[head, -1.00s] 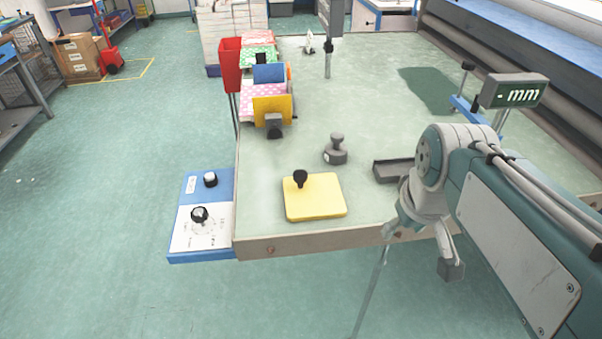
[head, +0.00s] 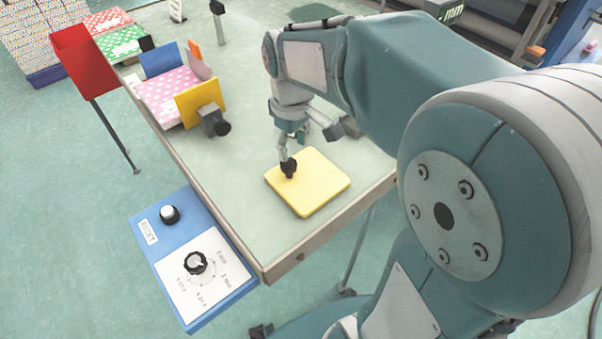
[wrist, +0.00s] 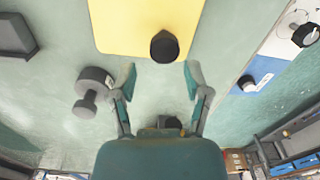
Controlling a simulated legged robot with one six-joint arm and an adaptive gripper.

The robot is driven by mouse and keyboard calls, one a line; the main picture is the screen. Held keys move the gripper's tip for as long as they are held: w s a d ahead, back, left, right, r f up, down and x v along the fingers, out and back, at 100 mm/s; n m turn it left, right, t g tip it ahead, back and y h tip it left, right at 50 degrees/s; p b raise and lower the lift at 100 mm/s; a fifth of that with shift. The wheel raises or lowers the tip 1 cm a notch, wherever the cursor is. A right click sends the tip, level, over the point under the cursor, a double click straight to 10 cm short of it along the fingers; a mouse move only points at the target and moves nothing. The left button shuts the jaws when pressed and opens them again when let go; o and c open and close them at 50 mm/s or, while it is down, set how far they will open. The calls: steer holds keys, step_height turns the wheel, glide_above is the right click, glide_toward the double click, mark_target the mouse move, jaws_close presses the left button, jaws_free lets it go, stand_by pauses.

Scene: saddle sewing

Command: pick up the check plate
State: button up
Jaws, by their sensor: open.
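The check plate is a flat yellow square (head: 318,185) with a black knob near one edge, lying on the green table near its front edge. In the wrist view the yellow plate (wrist: 125,25) fills the upper middle, and its black knob (wrist: 164,47) stands just beyond my fingertips. My gripper (wrist: 160,80) is open, with the two fingers spread wide and nothing between them. In the head view my gripper (head: 291,148) points down close to the knob. Whether it touches the knob is hard to tell there.
A dark grey weight (wrist: 92,90) stands beside my gripper in the wrist view. A dark tray (wrist: 15,38) lies further left. A blue and white control box (head: 193,262) adjoins the table edge. Fabric with coloured plates (head: 172,98) lies toward the back left.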

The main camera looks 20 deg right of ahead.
mark_target(289, 163)
steer(key=f, duration=0.1)
steer(key=a+f, duration=0.1)
steer(key=f, duration=0.5)
steer(key=shift+w+d+f, duration=0.15)
steer(key=shift+w+f, duration=0.1)
steer(key=shift+f, duration=0.15)
jaws_close()
